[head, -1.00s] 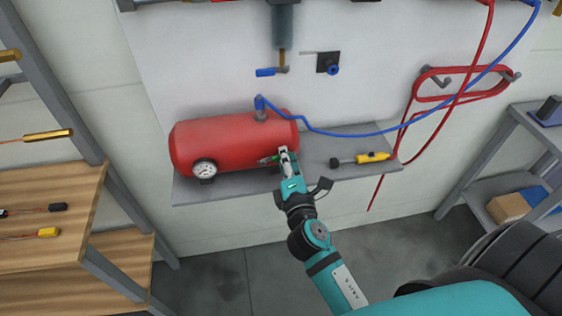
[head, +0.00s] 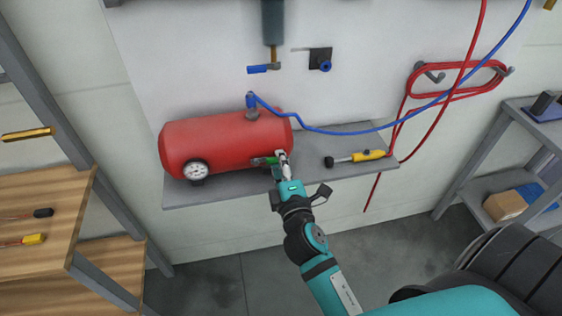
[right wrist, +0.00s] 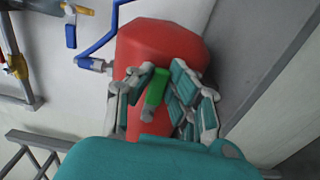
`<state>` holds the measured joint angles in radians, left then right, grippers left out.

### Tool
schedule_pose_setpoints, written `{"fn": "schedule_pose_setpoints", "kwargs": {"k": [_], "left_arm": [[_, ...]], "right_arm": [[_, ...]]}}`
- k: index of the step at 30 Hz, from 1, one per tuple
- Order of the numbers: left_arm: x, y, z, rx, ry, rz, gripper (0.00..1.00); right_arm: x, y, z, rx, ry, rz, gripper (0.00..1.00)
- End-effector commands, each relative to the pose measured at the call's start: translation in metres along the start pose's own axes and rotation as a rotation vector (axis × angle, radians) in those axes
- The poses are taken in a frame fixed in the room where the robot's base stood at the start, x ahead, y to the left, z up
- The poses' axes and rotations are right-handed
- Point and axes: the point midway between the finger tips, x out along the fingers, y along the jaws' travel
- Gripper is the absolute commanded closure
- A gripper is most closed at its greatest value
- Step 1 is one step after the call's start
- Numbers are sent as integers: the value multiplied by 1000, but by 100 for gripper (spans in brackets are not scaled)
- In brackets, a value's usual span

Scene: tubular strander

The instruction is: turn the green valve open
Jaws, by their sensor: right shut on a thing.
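The green valve (head: 264,161) sits at the right end of a red tank (head: 215,146), low on its side. Its green handle (right wrist: 156,88) shows between the fingers in the right wrist view, in front of the red tank (right wrist: 160,45). My right gripper (head: 281,158) is at the valve and shut on the green handle; its fingers (right wrist: 160,90) lie on both sides of it in the right wrist view. The fingers partly hide the valve in the head view. My left gripper is not in view.
The tank lies on a grey wall shelf (head: 225,188) with a round gauge (head: 195,170) in front. A blue hose (head: 350,133) runs from its top fitting. A yellow tool (head: 368,155) lies right of my gripper. A wooden shelf unit (head: 40,190) stands left.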

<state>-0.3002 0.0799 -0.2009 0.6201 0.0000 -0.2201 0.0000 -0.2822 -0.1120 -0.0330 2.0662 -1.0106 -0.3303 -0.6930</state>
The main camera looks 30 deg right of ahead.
Motion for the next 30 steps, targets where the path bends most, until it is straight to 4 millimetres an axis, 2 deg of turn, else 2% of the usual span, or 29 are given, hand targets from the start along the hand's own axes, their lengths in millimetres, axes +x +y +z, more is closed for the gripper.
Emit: {"fn": "schedule_pose_setpoints", "kwargs": {"k": [3,4,9,17,20,23,30], "left_arm": [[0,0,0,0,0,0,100],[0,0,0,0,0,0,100],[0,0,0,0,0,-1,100],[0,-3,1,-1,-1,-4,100],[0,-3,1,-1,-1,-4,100],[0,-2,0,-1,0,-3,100],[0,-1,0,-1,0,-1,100]], "right_arm": [[0,-2,0,5,0,-4,100],[0,-2,0,5,0,-4,82],[0,-1,0,3,0,-3,59],[0,0,0,1,0,-1,59],[0,6,0,0,-1,2,59],[0,21,0,-1,1,5,59],[0,69,-1,3,1,7,59]]}}
